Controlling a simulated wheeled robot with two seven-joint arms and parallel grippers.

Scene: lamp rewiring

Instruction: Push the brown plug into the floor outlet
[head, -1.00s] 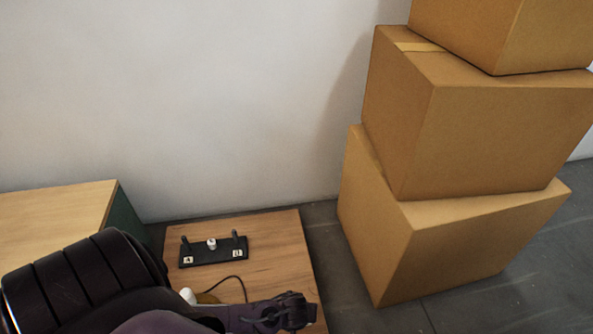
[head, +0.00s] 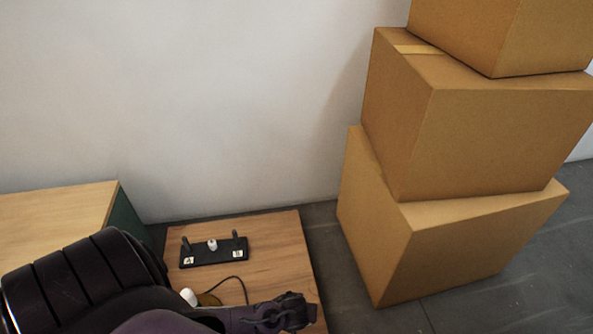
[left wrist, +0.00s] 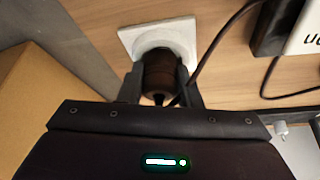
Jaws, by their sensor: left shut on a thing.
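In the left wrist view the brown plug (left wrist: 159,76) sits between the fingers of my left gripper (left wrist: 160,92), which is shut on it. The plug's far end is at the round recess of the white square floor outlet (left wrist: 128,38). How deep it sits in the recess cannot be told, as the plug body covers it. A dark cord runs up past the right finger. In the head view my left gripper (head: 285,312) is low over the wooden board, and it hides the plug and outlet. My right gripper is not in view.
A black block (head: 205,254) with two posts and a white piece stands on the wooden board (head: 285,240). A white rounded thing (head: 189,297) and a cord (head: 242,287) lie near my left arm. Stacked cardboard boxes (head: 450,240) stand at the right, a wooden-topped cabinet (head: 60,210) at the left.

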